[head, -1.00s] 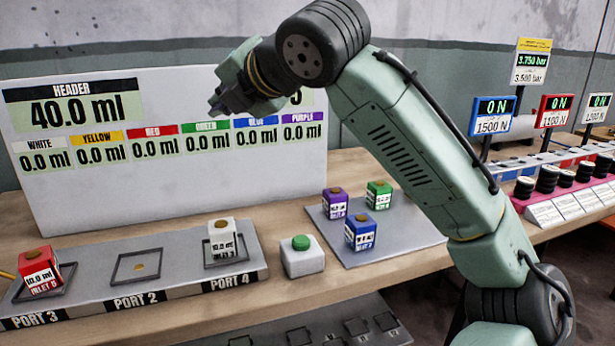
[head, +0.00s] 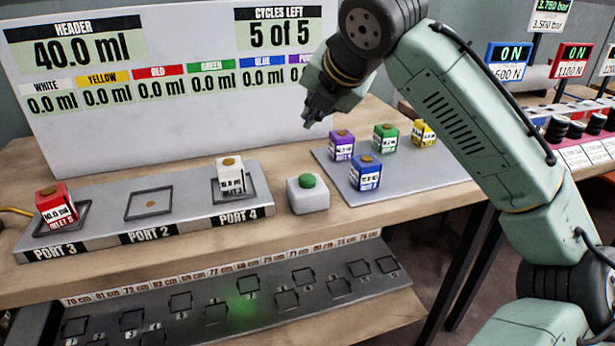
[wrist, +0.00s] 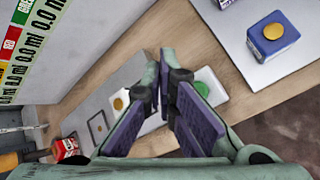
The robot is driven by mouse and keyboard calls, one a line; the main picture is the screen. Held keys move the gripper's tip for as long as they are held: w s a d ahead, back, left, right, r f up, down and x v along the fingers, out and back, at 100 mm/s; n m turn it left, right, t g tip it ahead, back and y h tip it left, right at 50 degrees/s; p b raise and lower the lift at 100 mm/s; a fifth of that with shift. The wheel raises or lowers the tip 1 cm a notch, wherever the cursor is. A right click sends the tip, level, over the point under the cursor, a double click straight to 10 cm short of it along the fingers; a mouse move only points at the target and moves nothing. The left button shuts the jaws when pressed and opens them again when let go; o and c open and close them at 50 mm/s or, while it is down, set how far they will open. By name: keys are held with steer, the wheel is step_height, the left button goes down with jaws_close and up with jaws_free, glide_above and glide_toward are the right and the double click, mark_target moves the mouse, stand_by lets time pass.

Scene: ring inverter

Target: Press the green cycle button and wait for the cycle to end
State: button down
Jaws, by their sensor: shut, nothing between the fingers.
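The green cycle button (head: 307,181) sits on a small white box (head: 308,199) on the bench, between the port strip and the grey tray. In the wrist view the button (wrist: 203,89) is partly hidden behind the right finger. My gripper (head: 309,122) is shut and empty, raised above and behind the button, apart from it. It also shows in the wrist view (wrist: 165,65). The display board (head: 180,120) reads header 40.0 ml, cycles left 5 of 5, and 0.0 ml for the colours that show. My arm covers part of the purple reading.
A red block (head: 56,204) stands at Port 3 and a white block (head: 230,177) at Port 4. Port 2 (head: 149,203) is empty. Purple (head: 341,145), blue (head: 364,173), green (head: 384,138) and yellow (head: 423,133) blocks stand on the tray. A slotted lower shelf (head: 240,309) lies below.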

steer(key=b, duration=0.7)
glide_above(311, 177)
step_height(311, 177, down, 7)
steer(key=shift+d, duration=0.1)
steer(key=shift+f, duration=0.85)
steer(key=shift+f, duration=0.15)
steer(key=shift+f, duration=0.3)
steer(key=shift+f+b, duration=0.3)
steer(key=shift+f, duration=0.2)
stand_by(0.8)
steer(key=shift+r+p, duration=0.95)
steer(key=shift+p, duration=0.1)
